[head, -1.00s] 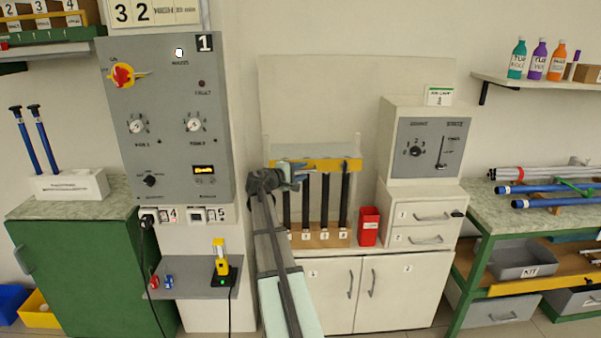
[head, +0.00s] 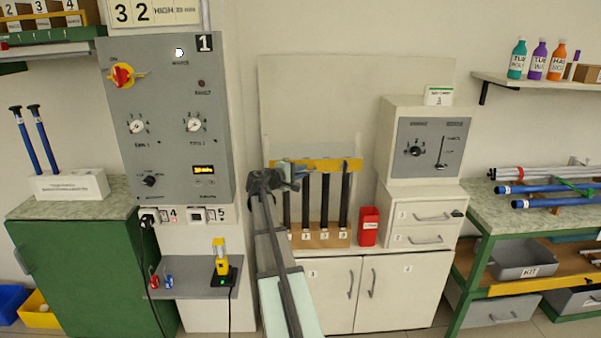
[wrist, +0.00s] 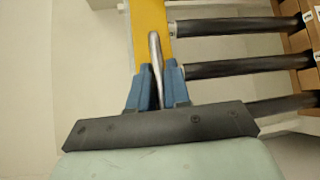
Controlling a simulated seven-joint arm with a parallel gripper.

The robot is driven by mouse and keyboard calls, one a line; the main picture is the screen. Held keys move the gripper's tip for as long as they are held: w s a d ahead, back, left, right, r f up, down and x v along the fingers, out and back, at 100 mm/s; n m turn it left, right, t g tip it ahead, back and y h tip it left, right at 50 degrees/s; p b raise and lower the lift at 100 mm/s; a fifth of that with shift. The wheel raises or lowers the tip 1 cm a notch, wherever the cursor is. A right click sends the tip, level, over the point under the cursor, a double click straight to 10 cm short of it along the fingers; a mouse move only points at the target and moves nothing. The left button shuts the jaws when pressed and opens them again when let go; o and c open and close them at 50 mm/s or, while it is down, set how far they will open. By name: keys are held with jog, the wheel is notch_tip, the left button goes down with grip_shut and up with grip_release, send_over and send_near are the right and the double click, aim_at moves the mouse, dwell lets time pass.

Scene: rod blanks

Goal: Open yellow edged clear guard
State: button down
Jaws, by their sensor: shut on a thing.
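The guard's yellow edge (head: 335,165) runs level across the upper ends of several dark rods (head: 325,200) that stand in a wooden block. Its clear panel is hard to make out in the head view. My gripper (head: 298,173) is at the left part of the yellow edge. In the wrist view, the blue fingers of my gripper (wrist: 158,82) are shut on a silver handle (wrist: 155,48) attached to the yellow edge (wrist: 151,18). My forearm and wrist hide the left end of the rod block.
A red bin (head: 369,227) stands just right of the rod block, beside a white cabinet with drawers (head: 425,218). The grey control panel (head: 168,120) is to the left. The wall above the guard is clear.

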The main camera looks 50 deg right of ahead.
jog(key=shift+r, duration=0.15)
jog(key=shift+r, duration=0.55)
notch_tip(320, 180, up, 12)
jog(key=w+d+n+g+y, duration=0.2)
jog(key=n+y, duration=0.2)
jog(key=y, duration=0.1)
jog(key=w+d+r+y, duration=0.1)
jog(key=w+d+r, duration=0.6)
jog(key=r, duration=0.1)
jog(key=shift+w+d+r+g, duration=0.25)
jog(key=shift+w+d+g, duration=0.05)
jog(key=shift+w+d, duration=0.05)
jog(key=c, duration=1.2)
grip_release()
jog(key=shift+a, duration=0.1)
